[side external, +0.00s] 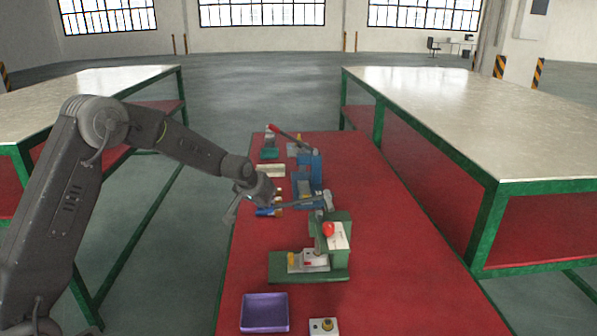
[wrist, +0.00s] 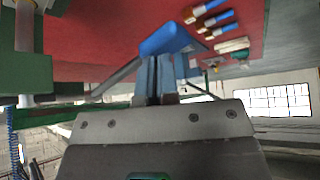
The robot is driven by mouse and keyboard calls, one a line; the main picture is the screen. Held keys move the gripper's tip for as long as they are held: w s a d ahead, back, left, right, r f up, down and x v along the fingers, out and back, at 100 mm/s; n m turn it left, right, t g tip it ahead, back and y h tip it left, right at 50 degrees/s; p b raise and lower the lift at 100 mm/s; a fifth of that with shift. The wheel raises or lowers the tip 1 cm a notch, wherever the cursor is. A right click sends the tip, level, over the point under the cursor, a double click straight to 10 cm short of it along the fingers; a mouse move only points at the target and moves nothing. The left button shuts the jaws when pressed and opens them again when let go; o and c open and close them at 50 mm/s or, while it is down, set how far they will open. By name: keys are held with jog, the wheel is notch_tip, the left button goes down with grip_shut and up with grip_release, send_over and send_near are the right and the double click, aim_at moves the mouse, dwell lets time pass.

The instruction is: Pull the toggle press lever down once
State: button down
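The toggle press is the green press (side external: 337,240) near the middle of the red bench, with a red knob on its front. In the wrist view the lever's rod (wrist: 114,80) ends in a blue grip (wrist: 166,37). The two fingers of my gripper (wrist: 164,62) are close together right at this grip and overlap its lower edge. Whether they clamp the grip or only touch it does not show.
A purple tray (side external: 265,312) and a small grey block with a brass top (side external: 323,327) lie at the bench's near end. Blue fixtures (side external: 308,175) and a device with a red-handled lever (side external: 287,135) stand farther back. Small blue-and-brown cylinders (wrist: 213,20) lie close beyond the grip.

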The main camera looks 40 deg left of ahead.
jog(key=shift+f, duration=0.15)
jog(key=shift+w+d+f, duration=0.15)
jog(key=shift+f, duration=0.35)
jog(key=shift+w+d+f, duration=0.1)
jog(key=shift+f, duration=0.4)
jog(key=shift+r, duration=2.55)
notch_tip(320, 180, up, 8)
jog(key=shift+r, duration=0.1)
